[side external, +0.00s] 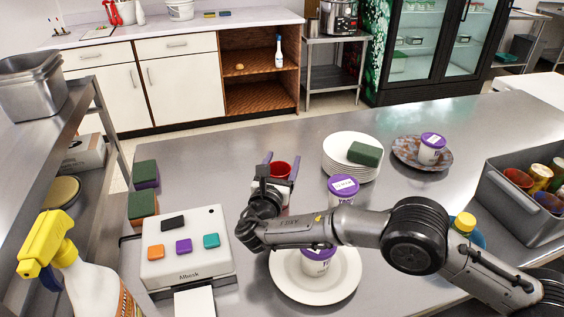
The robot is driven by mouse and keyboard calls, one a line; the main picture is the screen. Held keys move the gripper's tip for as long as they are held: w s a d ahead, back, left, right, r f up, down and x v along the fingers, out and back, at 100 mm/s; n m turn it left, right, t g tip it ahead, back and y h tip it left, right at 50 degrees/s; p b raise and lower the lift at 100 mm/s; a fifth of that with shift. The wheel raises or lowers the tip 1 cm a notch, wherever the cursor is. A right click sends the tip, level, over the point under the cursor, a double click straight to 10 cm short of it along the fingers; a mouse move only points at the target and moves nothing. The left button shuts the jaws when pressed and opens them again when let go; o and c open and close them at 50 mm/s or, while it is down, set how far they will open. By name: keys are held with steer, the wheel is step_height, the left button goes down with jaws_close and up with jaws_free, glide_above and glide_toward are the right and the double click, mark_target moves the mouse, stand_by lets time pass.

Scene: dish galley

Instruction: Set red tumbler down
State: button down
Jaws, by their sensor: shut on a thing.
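The red tumbler (280,170) shows its rim and upper part in the side external view, left of the middle of the steel table. My gripper (281,171) is shut on the red tumbler, with a purple-tipped finger on each side of it. The tumbler looks about upright. Its lower part is partly hidden by my gripper and wrist, and I cannot tell whether its base touches the table.
A purple-lidded tub (342,187) stands just right of the tumbler; another (318,262) sits on a white plate (345,287) in front. A plate stack (335,170) is behind right. A white device (188,262) is left. A grey bin (507,212) holds several cups.

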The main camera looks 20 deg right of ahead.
jaws_free()
steer(key=shift+f, duration=0.15)
steer(key=shift+s+a+r, duration=0.1)
steer(key=shift+s+r, duration=0.05)
steer(key=shift+r, duration=0.05)
steer(key=v, duration=1.1)
steer(key=shift+s+a, duration=0.15)
steer(key=shift+s, duration=0.2)
